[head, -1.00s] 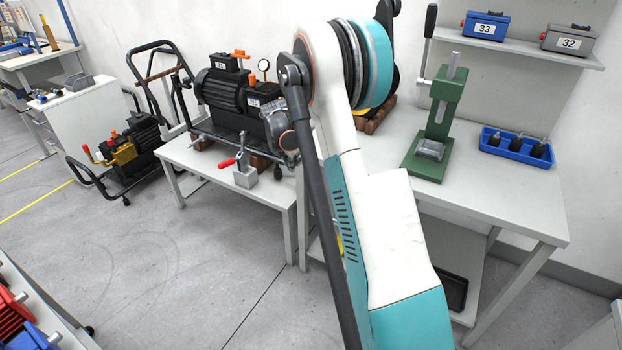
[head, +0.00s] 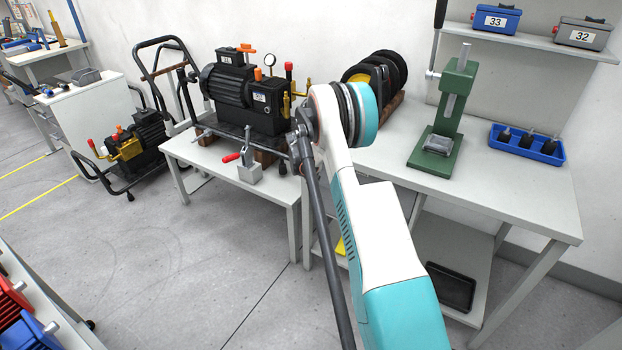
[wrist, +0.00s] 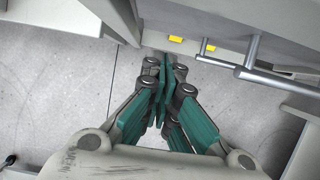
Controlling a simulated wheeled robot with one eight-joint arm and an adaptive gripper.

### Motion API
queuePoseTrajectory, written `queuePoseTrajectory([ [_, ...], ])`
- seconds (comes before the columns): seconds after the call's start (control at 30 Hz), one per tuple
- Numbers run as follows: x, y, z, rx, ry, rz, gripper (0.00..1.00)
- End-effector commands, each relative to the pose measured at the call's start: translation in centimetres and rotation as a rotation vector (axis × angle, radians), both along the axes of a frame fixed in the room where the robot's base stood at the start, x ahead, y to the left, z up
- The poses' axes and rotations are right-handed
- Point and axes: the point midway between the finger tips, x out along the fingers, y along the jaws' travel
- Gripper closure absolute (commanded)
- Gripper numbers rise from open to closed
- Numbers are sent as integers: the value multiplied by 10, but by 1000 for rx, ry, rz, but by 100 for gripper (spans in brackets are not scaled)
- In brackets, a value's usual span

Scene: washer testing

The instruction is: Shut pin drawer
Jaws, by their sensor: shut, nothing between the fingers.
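My gripper (wrist: 165,78) shows in the wrist view, with its green-padded fingers together and nothing between them. Its tips are close to a grey panel (wrist: 222,62) with two small yellow labels (wrist: 176,39). A metal bar handle (wrist: 250,62) stands out from the grey front, to the right of the fingertips and apart from them. I cannot tell which of these fronts is the pin drawer, nor how far it is open. In the head view my arm covers the middle, and neither my gripper nor a clear drawer front shows there.
In the head view, a pump (head: 243,95) stands on a low table (head: 232,170). A workbench (head: 480,195) holds a green press (head: 440,125) and a blue tray (head: 556,152). A white cabinet (head: 95,115) stands at left. Grey floor (head: 170,260) is open in front.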

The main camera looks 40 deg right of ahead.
Motion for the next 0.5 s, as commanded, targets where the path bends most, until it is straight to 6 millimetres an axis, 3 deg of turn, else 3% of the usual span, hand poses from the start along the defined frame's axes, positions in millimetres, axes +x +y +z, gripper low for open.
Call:
queuePoseTrajectory([
  [0.2, 11, -28, 1, -1, -1, -1, 100],
  [0.5, 15, -35, 3, -1, -1, -1, 100],
])
